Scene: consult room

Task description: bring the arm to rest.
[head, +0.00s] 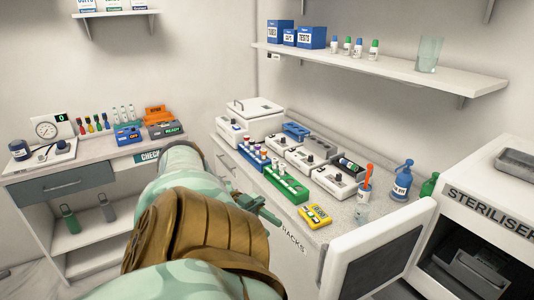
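My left arm comes up from the bottom of the head view, a pale green forearm with a brown, ribbed joint cover. My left gripper (264,207), small and green, shows past the cover, in front of the bench edge marked RACKS. It looks clear of the green rack (287,185) and the yellow device (315,216). I see nothing held in it, but the arm hides part of it, and I cannot tell how far apart its fingers are. My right gripper is not in view.
The bench (345,213) holds racks, several white devices and a blue bottle (402,181). The steriliser door (374,262) stands open at the lower right. A side counter (87,154) with a gauge and trays stands at left. A shelf (380,68) hangs above.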

